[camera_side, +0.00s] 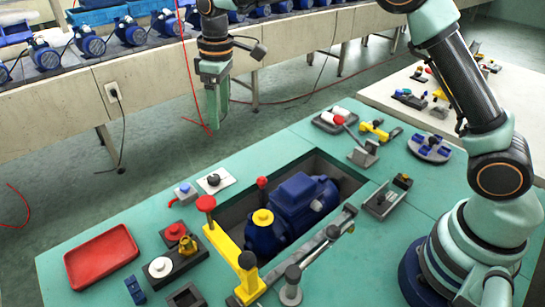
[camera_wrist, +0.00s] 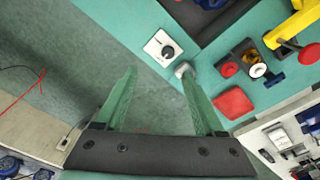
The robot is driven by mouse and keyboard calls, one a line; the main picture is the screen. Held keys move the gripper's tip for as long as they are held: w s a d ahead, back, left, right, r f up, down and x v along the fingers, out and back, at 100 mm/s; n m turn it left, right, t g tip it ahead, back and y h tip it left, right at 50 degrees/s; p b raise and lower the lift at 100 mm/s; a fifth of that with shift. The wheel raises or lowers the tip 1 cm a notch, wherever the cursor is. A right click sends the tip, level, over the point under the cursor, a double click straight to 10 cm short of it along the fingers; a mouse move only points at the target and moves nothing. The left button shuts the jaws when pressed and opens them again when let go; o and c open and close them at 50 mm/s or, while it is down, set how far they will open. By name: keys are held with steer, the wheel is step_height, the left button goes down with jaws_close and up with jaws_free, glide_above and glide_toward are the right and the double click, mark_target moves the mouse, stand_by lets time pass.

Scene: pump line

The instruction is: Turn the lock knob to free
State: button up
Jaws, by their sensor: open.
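A black knob (camera_side: 214,180) on a white square plate (camera_side: 228,187) sits near the bench's far left edge; it looks like the lock knob, though I cannot read any label. In the wrist view the knob (camera_wrist: 168,52) and plate (camera_wrist: 152,47) show just beyond and between the fingertips. The knob carries a pale pointer mark, too small to read its setting. My gripper (camera_side: 213,126) points down, above and apart from the knob. In the wrist view the green fingers of my gripper (camera_wrist: 158,74) are apart with nothing between them.
A blue pump (camera_side: 290,210) lies in the recess, with a yellow clamp (camera_side: 228,250) in front. A red tray (camera_side: 101,256) lies at left. Floor shows beyond the bench edge.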

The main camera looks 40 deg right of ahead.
steer(key=n, duration=0.1)
glide_toward(213, 177)
steer(key=shift+g, duration=0.4)
steer(key=f, duration=0.8)
steer(key=shift+w+f, duration=0.35)
steer(key=shift+f, duration=0.05)
steer(key=shift+c, duration=0.3)
jaws_close()
